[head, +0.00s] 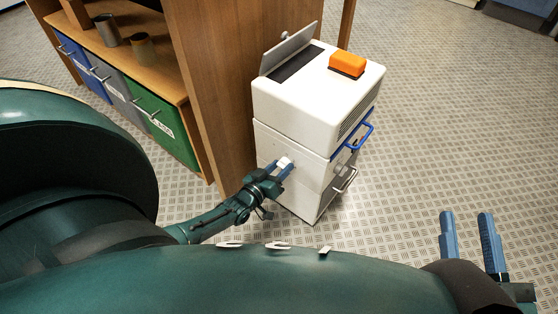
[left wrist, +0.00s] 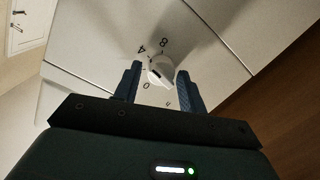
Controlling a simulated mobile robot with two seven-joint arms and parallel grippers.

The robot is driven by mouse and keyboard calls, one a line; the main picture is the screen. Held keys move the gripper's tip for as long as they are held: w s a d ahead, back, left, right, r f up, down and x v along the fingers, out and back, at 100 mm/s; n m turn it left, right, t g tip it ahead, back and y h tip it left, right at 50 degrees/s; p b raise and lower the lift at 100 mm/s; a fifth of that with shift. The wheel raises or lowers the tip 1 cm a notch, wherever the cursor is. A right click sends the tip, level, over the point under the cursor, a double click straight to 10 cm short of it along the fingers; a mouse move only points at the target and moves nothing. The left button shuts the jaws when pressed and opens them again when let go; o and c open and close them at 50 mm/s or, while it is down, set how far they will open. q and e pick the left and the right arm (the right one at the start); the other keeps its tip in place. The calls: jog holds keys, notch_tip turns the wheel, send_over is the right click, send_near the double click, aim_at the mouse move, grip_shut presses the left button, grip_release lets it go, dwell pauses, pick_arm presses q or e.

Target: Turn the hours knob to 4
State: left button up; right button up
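The hours knob (left wrist: 162,69) is a white dial on the white cabinet's side panel. In the left wrist view a 4 and an 8 lie above it, and a 0 below left. A dark mark on the knob faces left, between the 0 and the 4; its exact reading is hard to tell. My left gripper (left wrist: 160,76) has its blue fingers on either side of the knob, with small gaps visible. In the head view my left gripper (head: 279,168) is at the cabinet's left face. My right gripper (head: 468,236) is open and empty, away at the right.
The white cabinet (head: 300,198) carries an orange block (head: 347,65) and a raised flap (head: 289,48) on top. Blue and grey handles are on its right side. A wooden shelf (head: 203,75) with coloured drawers stands at left. The floor at right is clear.

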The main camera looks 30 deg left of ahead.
pick_arm(q)
jog(key=shift+o, duration=1.1)
jog(key=s+r+p, duration=0.1)
jog(key=s+p, duration=0.3)
jog(key=s, duration=0.9)
jog(key=shift+a+r+p, duration=0.2)
jog(key=shift+a+p, duration=0.15)
jog(key=shift+a, duration=0.05)
pick_arm(e)
jog(key=shift+d+n+h, duration=0.5)
